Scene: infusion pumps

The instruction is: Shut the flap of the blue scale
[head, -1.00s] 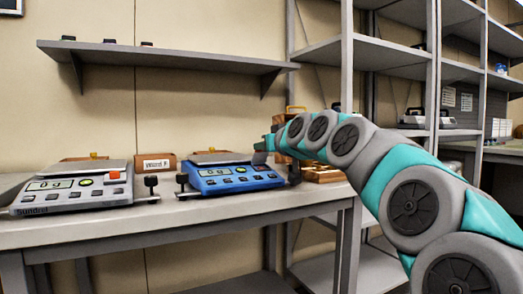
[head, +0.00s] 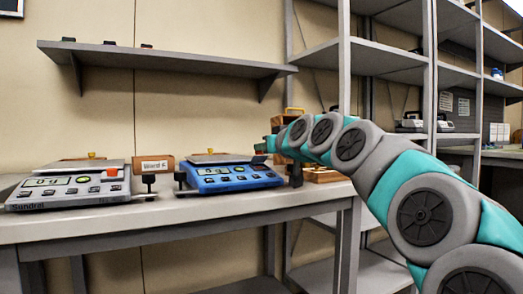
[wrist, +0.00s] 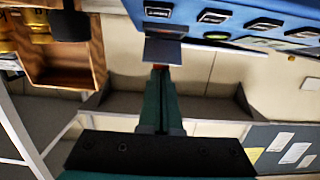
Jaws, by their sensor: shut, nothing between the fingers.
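The blue scale (head: 235,179) stands on the bench, with a grey pan on top and a lit display at its front. In the wrist view its blue body (wrist: 225,14) fills the top right. My gripper (head: 263,147) is at the scale's right rear corner, partly hidden by my own arm. In the wrist view my gripper (wrist: 160,72) is shut and empty, its fingertips at a small dark grey plate (wrist: 163,50) beside the blue body. This plate may be the flap; I cannot tell whether it touches the fingers, or how far open it is.
A grey scale (head: 68,190) stands to the left on the bench (head: 120,222). A wooden box (wrist: 62,65) is close to my gripper in the wrist view. A wall shelf (head: 165,57) hangs above, and metal racks (head: 400,65) stand at the right.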

